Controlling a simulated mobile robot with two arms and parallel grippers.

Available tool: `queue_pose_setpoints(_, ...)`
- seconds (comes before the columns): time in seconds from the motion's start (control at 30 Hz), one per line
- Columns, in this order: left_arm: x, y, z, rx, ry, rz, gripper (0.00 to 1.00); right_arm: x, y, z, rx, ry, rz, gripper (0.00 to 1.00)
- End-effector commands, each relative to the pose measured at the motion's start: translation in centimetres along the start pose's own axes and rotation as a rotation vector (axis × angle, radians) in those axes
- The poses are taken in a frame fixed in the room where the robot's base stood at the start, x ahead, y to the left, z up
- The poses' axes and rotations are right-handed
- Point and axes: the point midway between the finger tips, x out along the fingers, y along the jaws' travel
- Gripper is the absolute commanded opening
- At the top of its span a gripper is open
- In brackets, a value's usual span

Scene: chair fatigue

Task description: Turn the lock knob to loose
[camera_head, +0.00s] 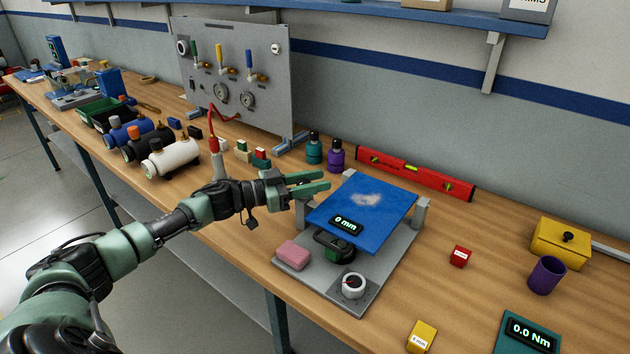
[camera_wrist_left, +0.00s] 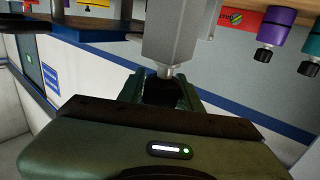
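A round white knob (camera_head: 353,284) with a red mark sits on the front of a grey base plate (camera_head: 384,265). I cannot read any label beside it. Above the base is a tilted blue plate (camera_head: 375,196) with a display (camera_head: 346,224) reading 0 mm. My left gripper (camera_head: 328,180) is at the blue plate's back left corner, well behind the knob. Its fingers are apart with nothing seen between them. In the left wrist view, a grey post (camera_wrist_left: 182,35) shows just beyond the fingers; contact is unclear. The knob is not identifiable there. My right gripper is not in view.
A pink block (camera_head: 293,255) lies on the base, left of the knob. A dark green and black part (camera_head: 333,246) sits under the blue plate. A red level (camera_head: 415,173) and two bottles stand behind. A small red block (camera_head: 460,256) and purple cup (camera_head: 546,275) are right.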

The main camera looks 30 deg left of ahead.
Motion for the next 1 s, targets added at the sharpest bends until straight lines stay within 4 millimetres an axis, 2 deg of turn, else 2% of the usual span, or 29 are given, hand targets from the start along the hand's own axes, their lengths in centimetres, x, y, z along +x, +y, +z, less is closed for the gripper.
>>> queue_pose_setpoints(0.03,0.0,0.0,0.0,0.0,0.0,0.0,0.18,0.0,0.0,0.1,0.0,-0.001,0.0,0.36)
queue_pose_setpoints(0.1,0.0,0.0,0.0,0.0,0.0,0.0,0.0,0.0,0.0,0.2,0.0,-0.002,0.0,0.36)
queue_pose_setpoints(0.37,0.0,0.0,-0.2,0.001,0.0,-0.016,0.0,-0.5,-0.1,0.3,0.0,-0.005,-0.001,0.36)
queue_pose_setpoints(0.57,-0.1,-0.1,-0.4,-0.002,-0.001,-0.093,0.0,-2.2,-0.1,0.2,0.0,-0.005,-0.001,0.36)
queue_pose_setpoints(0.8,-0.1,-0.5,-0.5,-0.009,0.0,-0.28,0.0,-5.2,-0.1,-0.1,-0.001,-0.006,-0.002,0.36)
queue_pose_setpoints(1.0,-0.3,-1.0,-0.4,-0.012,0.005,-0.471,0.0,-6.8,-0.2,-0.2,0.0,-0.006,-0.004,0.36)
